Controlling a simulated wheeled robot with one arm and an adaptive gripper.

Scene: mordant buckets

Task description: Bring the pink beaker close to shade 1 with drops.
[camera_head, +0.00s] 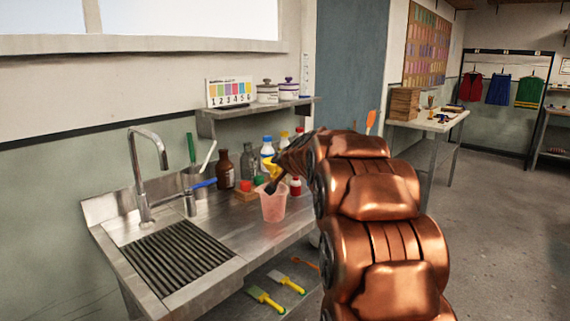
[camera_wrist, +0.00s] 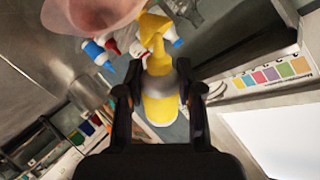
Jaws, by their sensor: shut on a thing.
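The pink beaker (camera_head: 272,206) stands upright on the steel counter, right of the sink. It is translucent; I cannot make out a liquid level. Its rounded pink side also shows at the upper left of the wrist view (camera_wrist: 95,12). My gripper (camera_wrist: 160,92) is shut on a yellow bottle (camera_wrist: 160,108) with a grey band and a yellow top. In the head view my gripper (camera_head: 273,183) is at the beaker's rim, partly hidden by my arm. The numbered shade card (camera_head: 229,92) stands on the wall shelf and shows in the wrist view (camera_wrist: 270,73).
Brown and clear bottles (camera_head: 226,169), a blue-capped white bottle (camera_head: 267,152) and small red-capped bottles (camera_head: 295,185) crowd behind the beaker. A tall tap (camera_head: 146,165) rises at the sink.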

